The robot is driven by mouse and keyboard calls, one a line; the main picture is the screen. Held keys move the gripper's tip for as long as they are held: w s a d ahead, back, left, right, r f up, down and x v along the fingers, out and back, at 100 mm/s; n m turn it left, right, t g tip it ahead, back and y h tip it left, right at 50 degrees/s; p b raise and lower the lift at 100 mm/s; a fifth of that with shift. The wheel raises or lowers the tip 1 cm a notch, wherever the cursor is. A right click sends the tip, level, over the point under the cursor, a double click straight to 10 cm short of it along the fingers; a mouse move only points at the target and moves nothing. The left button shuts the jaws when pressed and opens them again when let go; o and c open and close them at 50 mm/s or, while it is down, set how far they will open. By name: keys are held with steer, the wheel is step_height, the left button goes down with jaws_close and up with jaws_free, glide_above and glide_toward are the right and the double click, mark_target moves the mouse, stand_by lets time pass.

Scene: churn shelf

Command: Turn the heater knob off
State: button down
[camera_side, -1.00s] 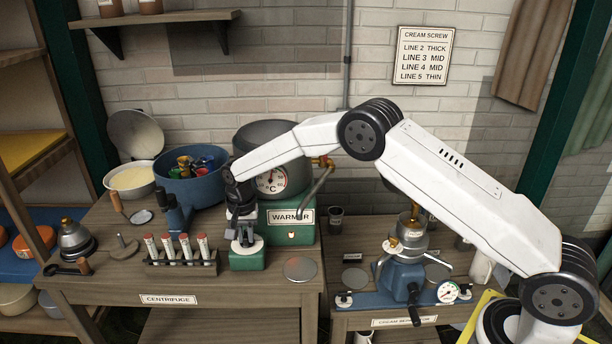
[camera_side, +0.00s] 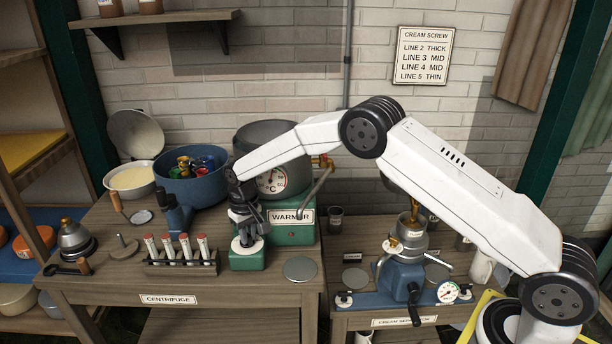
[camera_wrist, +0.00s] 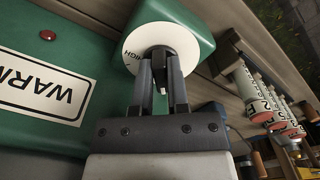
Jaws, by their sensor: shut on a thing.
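The heater knob (camera_wrist: 160,52) is small and dark, in the middle of a round white dial (camera_wrist: 145,32) with the word HIGH at its edge. The dial sits on the green heater box (camera_side: 246,262) at the front of the green warmer (camera_side: 292,235). My gripper (camera_wrist: 162,68) points down at the dial and is shut on the knob; the fingers hide much of it. In the side view my gripper (camera_side: 245,236) stands upright over the white dial. The warmer's small lamp (camera_wrist: 47,35) looks dull red. The knob's exact pointing direction is hard to tell.
A rack of red-capped tubes (camera_side: 181,258) stands just left of the heater box. A grey disc (camera_side: 299,269) lies to its right. A blue pot (camera_side: 190,185) and a large metal vessel (camera_side: 262,135) with a gauge stand behind. The separator (camera_side: 400,275) is farther right.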

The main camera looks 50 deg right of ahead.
mark_target(249, 236)
steer(key=shift+n, duration=0.5)
steer(key=c, duration=0.6)
jaws_free()
steer(key=shift+r, duration=0.1)
step_height(249, 236, up, 7)
steer(key=shift+f, duration=0.1)
steer(key=shift+r, duration=0.45)
steer(key=shift+s, duration=0.15)
